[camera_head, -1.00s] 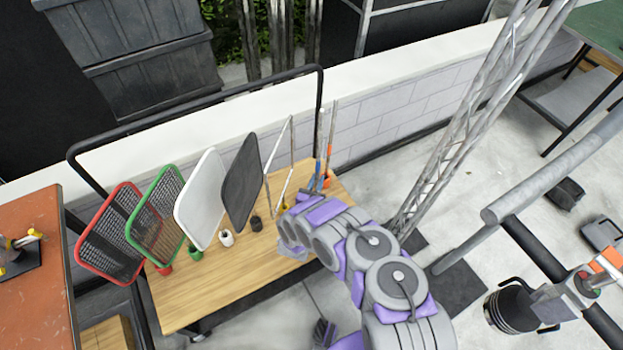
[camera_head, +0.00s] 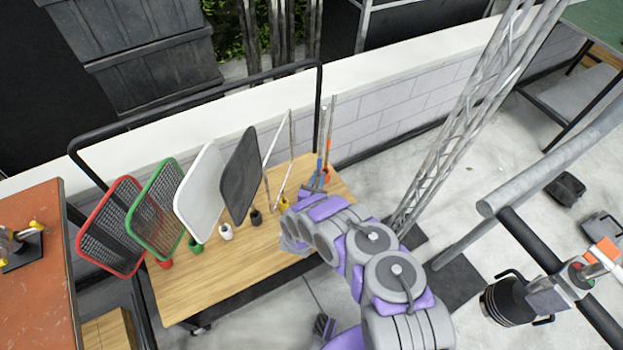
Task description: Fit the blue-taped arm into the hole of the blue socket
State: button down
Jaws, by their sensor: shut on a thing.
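The blue-taped arm (camera_head: 318,172) is a thin, near-upright metal rod with blue tape low on it, at the right end of the wooden cart. Its lower end disappears behind my arm. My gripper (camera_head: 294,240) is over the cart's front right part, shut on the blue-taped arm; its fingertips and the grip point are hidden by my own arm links. I cannot make out the blue socket; my arm covers that part of the cart top. Whether the rod's end touches a socket cannot be told.
Red (camera_head: 121,226), green (camera_head: 155,210), white (camera_head: 200,192) and black (camera_head: 240,176) panels stand in sockets on the cart (camera_head: 215,285). A yellow-taped rod (camera_head: 282,185) and orange-taped rod (camera_head: 328,150) stand close to the blue one. A truss (camera_head: 465,125) rises to the right.

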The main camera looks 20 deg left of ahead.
jog(key=shift+f+b, duration=1.4)
jog(key=shift+b, duration=0.5)
jog(key=shift+d+f, duration=0.1)
jog(key=shift+d+f+b, duration=0.15)
jog(key=shift+d+b, duration=0.1)
jog(key=shift+b, duration=0.3)
jog(key=shift+a+f, duration=0.2)
jog(key=shift+a, duration=0.05)
jog(key=shift+d, duration=0.15)
